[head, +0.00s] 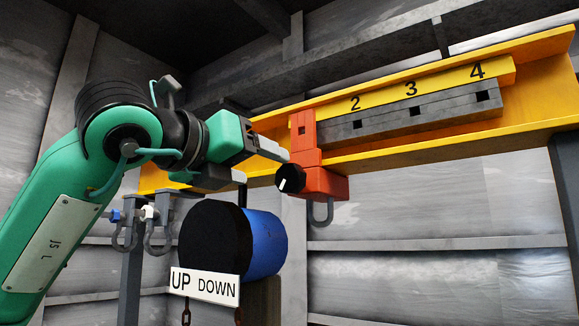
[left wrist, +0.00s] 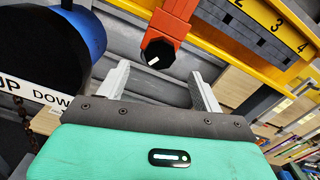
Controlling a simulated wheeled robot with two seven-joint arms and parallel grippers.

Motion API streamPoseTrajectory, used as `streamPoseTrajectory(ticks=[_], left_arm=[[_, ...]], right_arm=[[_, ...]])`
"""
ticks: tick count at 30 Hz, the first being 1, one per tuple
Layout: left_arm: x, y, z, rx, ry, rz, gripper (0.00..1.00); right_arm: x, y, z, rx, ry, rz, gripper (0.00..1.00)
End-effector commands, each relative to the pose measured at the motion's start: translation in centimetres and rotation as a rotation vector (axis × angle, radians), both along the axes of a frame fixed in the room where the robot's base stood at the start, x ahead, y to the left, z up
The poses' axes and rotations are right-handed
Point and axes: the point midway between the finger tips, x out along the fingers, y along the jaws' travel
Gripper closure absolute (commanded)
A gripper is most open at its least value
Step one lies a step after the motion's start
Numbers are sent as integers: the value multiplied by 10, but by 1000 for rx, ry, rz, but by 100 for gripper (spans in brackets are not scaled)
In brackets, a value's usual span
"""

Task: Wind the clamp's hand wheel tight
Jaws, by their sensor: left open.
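The orange-red clamp (head: 325,185) sits on the yellow beam, with a grey shackle hanging under it. Its black hand wheel (head: 290,179) faces me and has a white mark on its face. My left gripper (head: 264,165) is open and empty, just left of the wheel in the head view. In the left wrist view the hand wheel (left wrist: 157,53) lies ahead of the gap between the two fingers (left wrist: 162,80), near the middle. The fingers appear apart from the wheel. My right gripper is in neither view.
The yellow beam (head: 400,150) carries a grey rail (head: 430,115) with square holes and the numbers 2, 3 and 4. A black and blue hoist (head: 262,244) with an UP DOWN sign (head: 204,285) hangs close below my gripper. Shackles (head: 158,238) hang at the left.

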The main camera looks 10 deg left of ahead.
Motion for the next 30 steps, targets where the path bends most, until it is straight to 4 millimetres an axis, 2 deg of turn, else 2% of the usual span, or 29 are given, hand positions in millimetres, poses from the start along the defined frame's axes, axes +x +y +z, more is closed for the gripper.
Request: streamPoseTrajectory(ticks=[1,3,9,13,19,28,29,30], left_arm=[[11,-4,5,0,3,-1,33],[24,-10,5,1,4,-1,33],[58,-24,5,1,4,-1,33],[74,-30,3,0,3,-2,33],[86,-35,1,-1,1,-2,33],[88,-36,0,-1,0,-2,33],[88,-36,0,-1,0,-2,34],[88,-36,0,-1,0,-2,42]], right_arm=[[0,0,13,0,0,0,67],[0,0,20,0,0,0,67],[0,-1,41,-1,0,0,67],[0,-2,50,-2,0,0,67],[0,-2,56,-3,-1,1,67],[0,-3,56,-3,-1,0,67],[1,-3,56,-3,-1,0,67],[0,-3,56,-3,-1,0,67]])
